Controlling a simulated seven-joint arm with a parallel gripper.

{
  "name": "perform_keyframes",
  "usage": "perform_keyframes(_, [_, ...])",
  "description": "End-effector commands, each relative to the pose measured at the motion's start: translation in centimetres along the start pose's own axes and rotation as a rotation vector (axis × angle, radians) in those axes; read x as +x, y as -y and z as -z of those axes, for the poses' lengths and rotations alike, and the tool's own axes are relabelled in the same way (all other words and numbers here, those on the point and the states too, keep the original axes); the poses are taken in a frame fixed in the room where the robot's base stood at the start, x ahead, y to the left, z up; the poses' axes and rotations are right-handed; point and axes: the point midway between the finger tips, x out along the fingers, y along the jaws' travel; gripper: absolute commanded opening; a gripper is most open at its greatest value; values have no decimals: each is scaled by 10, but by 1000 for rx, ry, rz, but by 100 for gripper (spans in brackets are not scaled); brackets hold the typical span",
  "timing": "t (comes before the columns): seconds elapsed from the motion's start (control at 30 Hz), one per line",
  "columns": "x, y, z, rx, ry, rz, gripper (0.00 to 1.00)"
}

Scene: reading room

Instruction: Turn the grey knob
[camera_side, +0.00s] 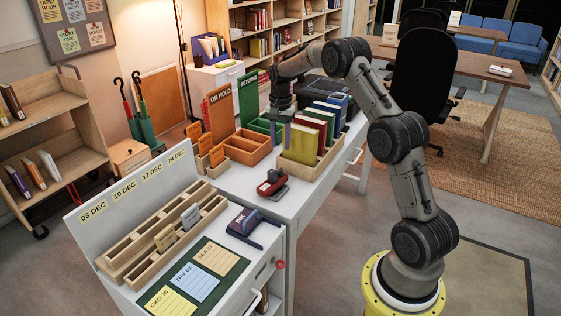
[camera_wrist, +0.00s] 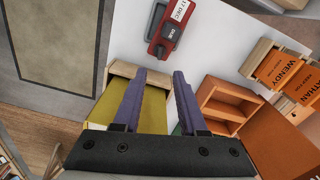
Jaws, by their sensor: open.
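No part stands out clearly as a grey knob. A red date stamp (camera_side: 270,183) with dark grey parts stands on the white desk. In the wrist view the red stamp (camera_wrist: 171,30) carries a "17 DEC" label, and a grey part (camera_wrist: 155,18) lies along its left side; I cannot tell whether this is the knob. A small red round part (camera_side: 280,265) is on the cabinet front. My gripper (camera_side: 280,138) is over the left end of the book box, behind the stamp. In the wrist view its fingers (camera_wrist: 159,76) are apart with nothing between the tips.
A wooden box (camera_side: 291,170) of upright books, yellow nearest, stands close to my gripper. Wooden card trays (camera_side: 245,149) and an "ON HOLD" sign (camera_side: 220,110) are to the left. Bare desk surrounds the stamp.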

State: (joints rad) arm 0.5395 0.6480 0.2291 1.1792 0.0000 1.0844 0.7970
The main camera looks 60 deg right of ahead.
Motion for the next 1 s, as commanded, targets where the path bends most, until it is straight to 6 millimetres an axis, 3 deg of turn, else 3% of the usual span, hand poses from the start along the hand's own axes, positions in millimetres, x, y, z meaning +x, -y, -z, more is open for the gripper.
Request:
perform_keyframes(0.3, [64,-1,-1,0,4,-4,41])
perform_keyframes(0.5, [89,0,0,0,2,-2,41])
perform_keyframes(0.93, [99,0,0,0,1,-1,41])
perform_keyframes(1.0, [99,0,0,0,1,-1,32])
